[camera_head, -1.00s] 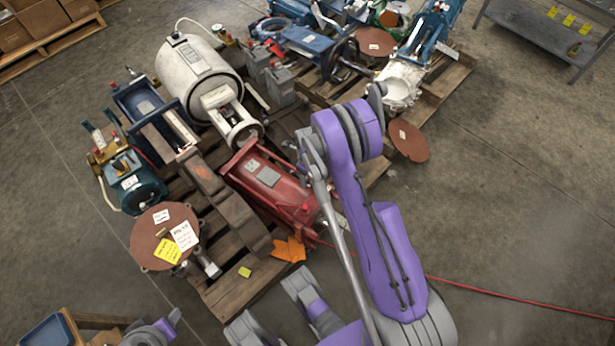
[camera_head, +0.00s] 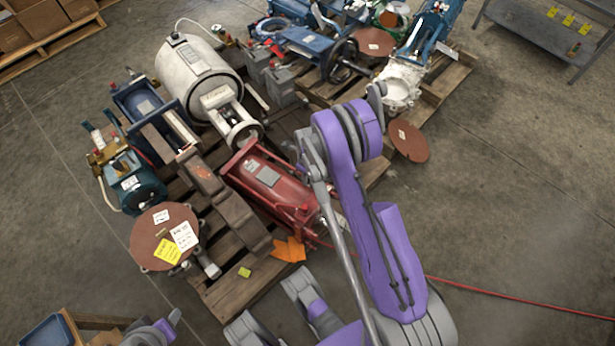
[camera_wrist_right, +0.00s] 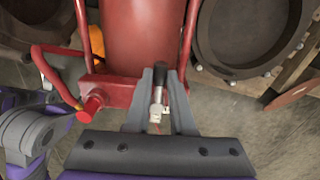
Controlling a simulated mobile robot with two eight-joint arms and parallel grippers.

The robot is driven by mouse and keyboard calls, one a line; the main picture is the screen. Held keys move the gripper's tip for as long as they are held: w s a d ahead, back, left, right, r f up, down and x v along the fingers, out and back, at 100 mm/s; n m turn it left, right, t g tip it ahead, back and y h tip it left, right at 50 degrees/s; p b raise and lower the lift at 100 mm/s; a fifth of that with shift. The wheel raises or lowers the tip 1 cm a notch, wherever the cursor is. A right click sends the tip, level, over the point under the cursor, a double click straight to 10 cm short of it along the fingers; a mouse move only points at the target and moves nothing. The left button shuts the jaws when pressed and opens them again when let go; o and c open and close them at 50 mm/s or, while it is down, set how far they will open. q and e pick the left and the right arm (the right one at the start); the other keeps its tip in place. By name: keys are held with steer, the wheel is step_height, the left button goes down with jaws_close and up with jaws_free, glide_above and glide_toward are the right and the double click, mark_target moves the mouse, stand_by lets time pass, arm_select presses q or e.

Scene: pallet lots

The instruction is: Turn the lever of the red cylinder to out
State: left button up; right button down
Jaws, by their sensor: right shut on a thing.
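The red cylinder (camera_head: 268,182) lies on the wooden pallet in the head view, with a pale label on its side. My right arm crosses in front of its right end. In the right wrist view the red cylinder's body (camera_wrist_right: 138,35) fills the top middle. My right gripper (camera_wrist_right: 161,80) is shut on the lever (camera_wrist_right: 159,95), a small part with a black upper section and a silver end, between the two grey fingers. In the head view the lever and the right fingertips are hidden or too small to tell. My left gripper is not clearly visible.
A red knob (camera_wrist_right: 92,104) and an orange-red hose (camera_wrist_right: 50,70) are left of the fingers. The pallet (camera_head: 235,290) also carries a white tank (camera_head: 195,70) and a brown disc (camera_head: 165,235). A red cable (camera_head: 500,297) crosses the open floor at right.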

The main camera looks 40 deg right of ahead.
stand_by(0.9)
steer(key=shift+s+a+n+b, duration=0.15)
steer(key=shift+a+n+b, duration=0.2)
steer(key=shift+n+b, duration=0.45)
steer(key=shift+s+a+n+b, duration=0.15)
steer(key=shift+a+n+b, duration=0.1)
steer(key=shift+n, duration=0.35)
steer(key=shift+s+a+n+b, duration=0.1)
steer(key=shift+a+n+b, duration=0.15)
steer(key=shift+n, duration=0.35)
steer(key=shift+s+a+n+b, duration=0.3)
steer(key=shift+n+b, duration=0.05)
steer(key=shift+n, duration=0.65)
steer(key=shift+s+a+n+b, duration=0.3)
steer(key=shift+n, duration=0.7)
steer(key=c, duration=0.8)
jaws_free()
steer(key=shift+o, duration=0.2)
step_height(320, 180, up, 11)
steer(key=p, duration=0.3)
